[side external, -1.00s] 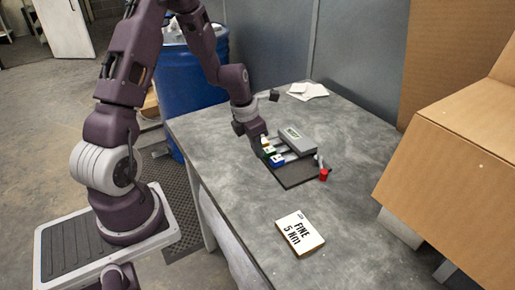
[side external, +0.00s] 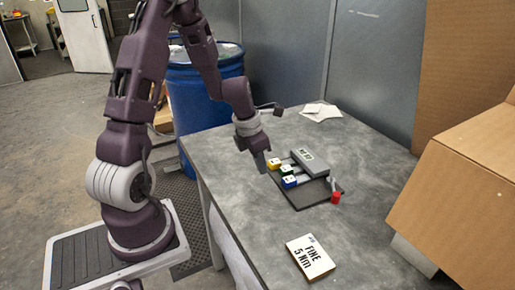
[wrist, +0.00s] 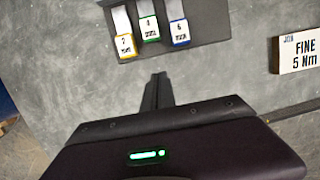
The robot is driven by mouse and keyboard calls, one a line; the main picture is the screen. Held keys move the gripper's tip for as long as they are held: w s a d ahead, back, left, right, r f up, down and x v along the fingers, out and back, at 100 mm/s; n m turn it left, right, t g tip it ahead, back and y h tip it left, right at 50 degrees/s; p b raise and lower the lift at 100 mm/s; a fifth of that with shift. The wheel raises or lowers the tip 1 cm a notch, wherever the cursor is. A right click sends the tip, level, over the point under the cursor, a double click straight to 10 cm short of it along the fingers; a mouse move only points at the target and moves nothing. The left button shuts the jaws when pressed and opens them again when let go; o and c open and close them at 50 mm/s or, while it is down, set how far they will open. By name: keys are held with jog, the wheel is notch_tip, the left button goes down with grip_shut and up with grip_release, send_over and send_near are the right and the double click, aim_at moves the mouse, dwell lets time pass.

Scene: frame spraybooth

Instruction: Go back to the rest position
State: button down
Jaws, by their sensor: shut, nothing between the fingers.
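My gripper (side external: 261,166) hangs over the grey table (side external: 228,180), pointing down, just left of the grey unit (side external: 310,163) on its dark mat (side external: 308,198). In the wrist view its fingers (wrist: 158,80) are together, with nothing between them, over bare table. Three slide-like pieces stick out of the unit: yellow-ended (side external: 273,163), green-ended (side external: 286,169) and blue-ended (side external: 289,182). Their labelled ends show in the wrist view as yellow (wrist: 126,46), green (wrist: 149,28) and blue (wrist: 180,33), ahead of and apart from the fingertips.
A white block marked "FINE 5 Nm" (side external: 310,258) lies near the front edge. A red piece (side external: 336,197) stands at the mat's right. White papers (side external: 321,112) lie at the back. A cardboard box (side external: 460,190) is at the right, a blue barrel (side external: 205,95) behind my arm.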

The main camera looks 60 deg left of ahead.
jog(key=s+d+r+m+t, duration=0.1)
jog(key=s+d+r+m, duration=0.1)
jog(key=d+r+m, duration=0.35)
jog(key=s+d+r+m, duration=0.25)
jog(key=r+m, duration=0.35)
jog(key=r, duration=0.3)
jog(key=s+d+r+m+t, duration=0.1)
jog(key=s+d+r+m, duration=0.2)
jog(key=s+m, duration=0.4)
jog(key=s+d+r+m, duration=0.3)
jog(key=s+d+m, duration=0.2)
jog(key=m, duration=1.1)
jog(key=shift+s+r+t, duration=0.2)
jog(key=shift+s+t, duration=0.2)
jog(key=shift+s, duration=0.65)
jog(key=shift+w+m, duration=0.1)
jog(key=shift+m, duration=0.15)
